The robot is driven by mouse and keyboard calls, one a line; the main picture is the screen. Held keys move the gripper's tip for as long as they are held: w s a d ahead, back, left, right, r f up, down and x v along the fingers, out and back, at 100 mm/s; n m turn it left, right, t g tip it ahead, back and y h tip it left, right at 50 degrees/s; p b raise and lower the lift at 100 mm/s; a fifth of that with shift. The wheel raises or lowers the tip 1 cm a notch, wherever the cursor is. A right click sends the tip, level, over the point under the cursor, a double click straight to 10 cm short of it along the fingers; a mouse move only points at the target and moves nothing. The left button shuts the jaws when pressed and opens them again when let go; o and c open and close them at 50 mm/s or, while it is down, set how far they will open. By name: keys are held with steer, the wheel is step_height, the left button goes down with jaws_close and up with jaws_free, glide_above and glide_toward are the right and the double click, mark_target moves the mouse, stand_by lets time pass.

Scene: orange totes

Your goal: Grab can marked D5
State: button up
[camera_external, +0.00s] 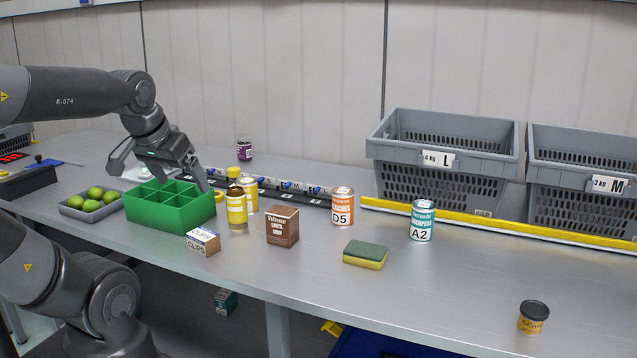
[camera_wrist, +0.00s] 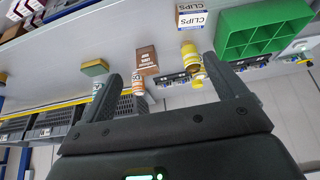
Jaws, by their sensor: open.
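The can marked D5 (camera_external: 343,207) is orange and white and stands upright near the middle of the table. In the wrist view the can (camera_wrist: 138,88) shows between my fingers, nearer the left one. My gripper (camera_external: 160,172) is open and empty above the green divided box (camera_external: 168,217), well to the left of the can. Its two fingers also frame the wrist view (camera_wrist: 163,68).
A brown carton (camera_external: 283,226) and yellow bottles (camera_external: 237,206) stand between my gripper and the can. A teal A2 can (camera_external: 422,221) and a sponge (camera_external: 366,254) are to its right. Grey totes (camera_external: 441,150) stand behind. The front right table is mostly clear.

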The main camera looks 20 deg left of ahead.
steer(key=shift+c, duration=1)
